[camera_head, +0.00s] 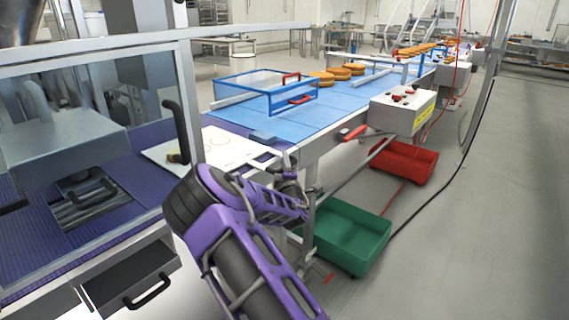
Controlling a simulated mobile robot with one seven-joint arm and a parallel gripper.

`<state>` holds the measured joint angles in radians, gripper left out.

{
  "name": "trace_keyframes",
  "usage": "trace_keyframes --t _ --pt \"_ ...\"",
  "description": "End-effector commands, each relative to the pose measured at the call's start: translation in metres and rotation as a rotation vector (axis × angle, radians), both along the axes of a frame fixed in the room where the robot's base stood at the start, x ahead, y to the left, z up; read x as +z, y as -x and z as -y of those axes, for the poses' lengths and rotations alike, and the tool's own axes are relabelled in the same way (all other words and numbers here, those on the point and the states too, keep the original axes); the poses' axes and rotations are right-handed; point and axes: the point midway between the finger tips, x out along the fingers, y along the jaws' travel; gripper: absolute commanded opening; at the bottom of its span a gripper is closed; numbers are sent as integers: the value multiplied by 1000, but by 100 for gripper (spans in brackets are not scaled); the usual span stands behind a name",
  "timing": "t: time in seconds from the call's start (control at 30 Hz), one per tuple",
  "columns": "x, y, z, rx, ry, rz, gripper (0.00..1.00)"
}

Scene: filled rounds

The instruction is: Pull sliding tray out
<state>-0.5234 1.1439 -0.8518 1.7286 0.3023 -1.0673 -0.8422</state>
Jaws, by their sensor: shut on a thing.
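A flat white plate with round outlines (212,147), likely the sliding tray, lies level between the purple belt and the blue belt. Its right corner reaches the table's front edge. My gripper (289,166) is at that right corner, at the end of my purple and black arm. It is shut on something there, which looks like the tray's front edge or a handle. The fingers are small and partly hidden by my own wrist, so the exact contact cannot be made out.
A framed machine guard with a black handle (177,128) stands at left. Below it, a drawer (130,272) stands open. A green crate (348,238) and a red crate (404,162) are on the floor under the conveyor. A control box (402,110) juts out.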

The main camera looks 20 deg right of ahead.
Motion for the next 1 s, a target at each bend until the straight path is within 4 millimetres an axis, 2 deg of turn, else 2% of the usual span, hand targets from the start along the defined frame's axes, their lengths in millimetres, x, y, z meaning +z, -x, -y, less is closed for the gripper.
trace_keyframes --t 0.03,0.2,0.23,0.33,0.77,0.87,1.0 --pt "13 -2 3 -2 0 25 0" --pt "13 -2 4 -4 0 26 0" --pt "13 -2 4 -4 0 26 34" --pt "12 -2 4 -4 1 23 52" --pt "5 0 2 -3 1 9 52" --pt "3 5 1 -3 1 8 52" --pt "1 24 -2 -3 1 6 52"
